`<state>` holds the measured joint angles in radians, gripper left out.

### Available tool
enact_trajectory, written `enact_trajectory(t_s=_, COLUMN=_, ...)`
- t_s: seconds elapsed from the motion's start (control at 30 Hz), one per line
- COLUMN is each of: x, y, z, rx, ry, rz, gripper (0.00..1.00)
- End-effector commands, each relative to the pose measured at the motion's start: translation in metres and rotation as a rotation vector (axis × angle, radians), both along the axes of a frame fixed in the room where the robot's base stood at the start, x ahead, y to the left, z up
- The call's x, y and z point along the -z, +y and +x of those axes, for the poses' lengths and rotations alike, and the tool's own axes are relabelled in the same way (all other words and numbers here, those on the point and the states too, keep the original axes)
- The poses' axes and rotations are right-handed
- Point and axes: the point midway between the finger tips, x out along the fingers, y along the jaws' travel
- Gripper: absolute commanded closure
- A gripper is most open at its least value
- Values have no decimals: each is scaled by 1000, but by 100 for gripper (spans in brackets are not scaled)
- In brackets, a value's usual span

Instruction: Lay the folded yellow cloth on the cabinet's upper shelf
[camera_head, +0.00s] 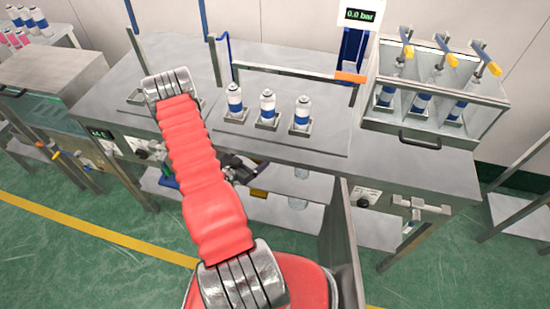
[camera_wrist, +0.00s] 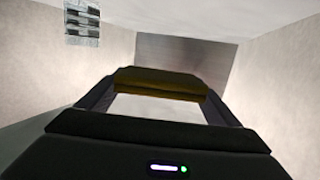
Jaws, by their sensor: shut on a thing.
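The folded yellow cloth (camera_wrist: 158,80) is dark mustard in the wrist view, held across the fingertips of my gripper (camera_wrist: 160,92). In the head view my gripper (camera_head: 242,172) is at the front edge of the workbench, with a small yellow patch (camera_head: 258,193) just below it that looks like the cloth. My red arm hides part of this area. The open space under the bench, with a pale shelf surface (camera_head: 285,222), looks like the cabinet. I cannot tell which shelf level this is, or whether the cloth touches anything.
A grey upright panel (camera_head: 346,250), perhaps an open door, stands right of my gripper. Clear containers (camera_head: 298,203) stand under the bench. Several blue-white cans (camera_head: 267,105) stand on the workbench (camera_head: 330,138). Pale walls (camera_wrist: 285,75) flank the wrist view.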

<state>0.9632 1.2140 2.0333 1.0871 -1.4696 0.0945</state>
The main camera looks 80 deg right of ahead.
Motion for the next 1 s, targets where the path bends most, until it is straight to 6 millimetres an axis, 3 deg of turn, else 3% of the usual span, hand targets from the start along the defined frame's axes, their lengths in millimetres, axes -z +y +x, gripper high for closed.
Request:
enact_trajectory(t_s=0.43, x=51, y=1, z=2, rx=-3, ry=1, rz=1, gripper=36)
enact_trajectory(t_s=0.87, x=57, y=1, z=2, rx=-4, ry=0, rz=0, gripper=36)
enact_trajectory(t_s=1.0, x=66, y=1, z=2, rx=-4, ry=1, rz=2, gripper=36)
